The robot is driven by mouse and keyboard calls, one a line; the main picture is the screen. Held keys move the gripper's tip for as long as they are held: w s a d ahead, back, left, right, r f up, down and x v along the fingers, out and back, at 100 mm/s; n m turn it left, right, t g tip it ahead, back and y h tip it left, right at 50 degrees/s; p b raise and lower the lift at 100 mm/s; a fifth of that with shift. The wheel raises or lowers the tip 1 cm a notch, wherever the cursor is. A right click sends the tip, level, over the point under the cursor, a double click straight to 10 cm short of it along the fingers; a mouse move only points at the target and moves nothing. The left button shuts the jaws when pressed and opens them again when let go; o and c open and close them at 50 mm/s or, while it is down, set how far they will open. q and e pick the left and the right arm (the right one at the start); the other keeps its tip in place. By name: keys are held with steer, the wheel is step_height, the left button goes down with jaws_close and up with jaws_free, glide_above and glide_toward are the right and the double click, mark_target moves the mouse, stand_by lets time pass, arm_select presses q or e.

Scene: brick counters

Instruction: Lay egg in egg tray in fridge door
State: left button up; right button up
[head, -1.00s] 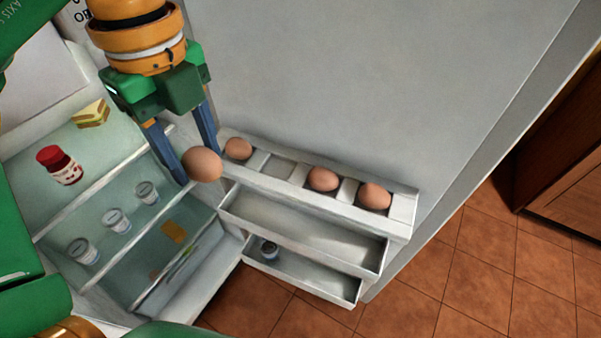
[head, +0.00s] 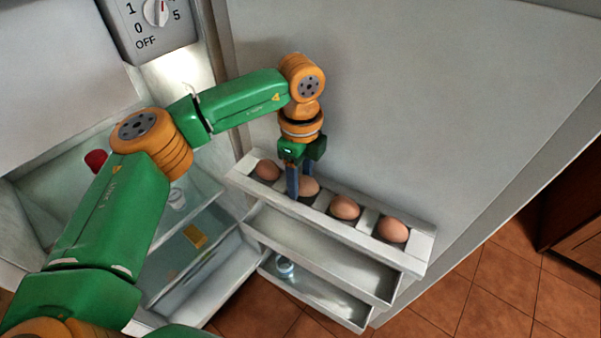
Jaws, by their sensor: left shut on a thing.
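The white egg tray (head: 423,243) sits at the top of the fridge door's shelves. My left gripper (head: 299,190) points down over its second place from the left and is shut on a brown egg (head: 309,186). The egg is at the tray's level, partly hidden by the fingers; I cannot tell whether it touches the bottom of its place. Other eggs sit in the tray: one at the left end (head: 268,170) and two to the right, a nearer one (head: 345,207) and one at the right end (head: 392,229). My right gripper is not in view.
Below the tray are two door bins; the upper bin (head: 320,246) looks empty, and the lower holds a small jar (head: 285,267). The open fridge with glass shelves (head: 190,225) is at left, partly behind my arm. The door panel (head: 420,100) rises behind the tray.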

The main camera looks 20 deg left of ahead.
mark_target(302, 176)
arm_select(q)
steer(key=shift+s+f+b, duration=0.2)
steer(key=shift+f+b, duration=0.35)
steer(key=shift+s+f, duration=0.1)
steer(key=shift+s, duration=0.15)
steer(key=o, duration=0.9)
steer(key=shift+s+a+f, duration=0.1)
steer(key=r, duration=0.2)
steer(key=w+r, duration=0.1)
steer(key=r, duration=0.3)
steer(key=shift+w+d, duration=0.25)
step_height(302, 176, up, 8)
steer(key=shift+s+f+p, duration=0.15)
steer(key=shift+f+p, duration=0.1)
steer(key=shift+p, duration=0.15)
steer(key=shift+s+a, duration=0.1)
steer(key=shift+a, duration=0.05)
